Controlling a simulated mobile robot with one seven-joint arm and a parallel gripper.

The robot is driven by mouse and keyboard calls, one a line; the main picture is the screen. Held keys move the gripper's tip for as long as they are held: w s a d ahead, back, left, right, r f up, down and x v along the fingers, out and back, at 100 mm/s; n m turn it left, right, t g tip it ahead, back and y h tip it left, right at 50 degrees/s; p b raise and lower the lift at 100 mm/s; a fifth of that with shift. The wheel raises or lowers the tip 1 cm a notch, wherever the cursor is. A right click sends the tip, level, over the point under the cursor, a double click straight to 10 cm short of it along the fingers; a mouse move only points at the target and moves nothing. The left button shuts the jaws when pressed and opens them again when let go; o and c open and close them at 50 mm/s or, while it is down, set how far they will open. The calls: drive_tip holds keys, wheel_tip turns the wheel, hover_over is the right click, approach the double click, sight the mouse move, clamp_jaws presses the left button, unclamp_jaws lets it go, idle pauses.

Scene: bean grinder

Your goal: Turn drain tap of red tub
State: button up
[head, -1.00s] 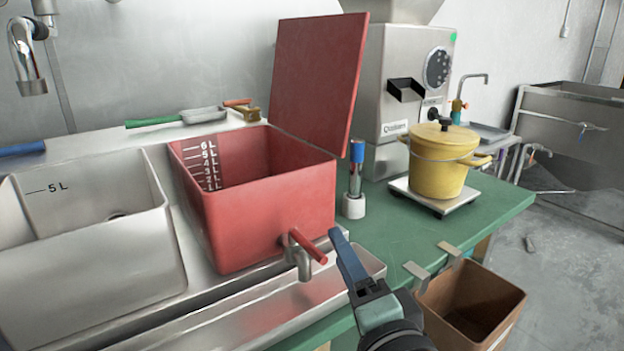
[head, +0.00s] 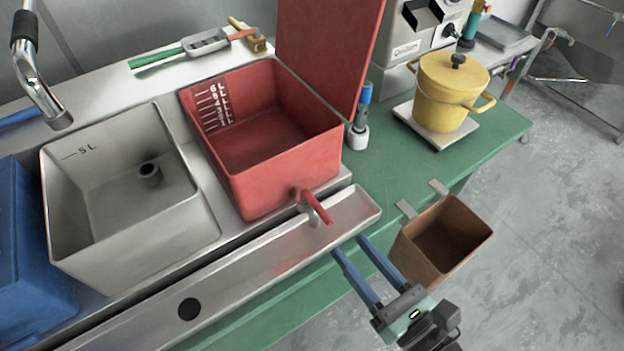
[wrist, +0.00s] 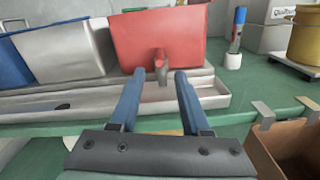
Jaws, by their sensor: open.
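My gripper (head: 350,245) is open and empty, with two blue fingers. It is in front of the trough, a little below and right of the tap in the head view. In the wrist view the tap (wrist: 161,62) is straight ahead, between and beyond the fingertips (wrist: 158,75). The fingers are apart from it.
A steel tub (head: 130,235) and a blue tub (head: 35,290) stand to the left. A brown bin (head: 415,262) hangs at the table's front edge, close to my gripper. A yellow pot (head: 447,100) on a scale and a blue-capped tool (head: 362,110) stand to the right.

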sight(307, 194)
drive_tip(key=x, duration=1.2)
drive_tip(key=shift+w+a+b, duration=0.15)
drive_tip(key=shift+w+b, duration=0.05)
drive_tip(key=shift+b, duration=0.1)
clamp_jaws()
idle(0.9)
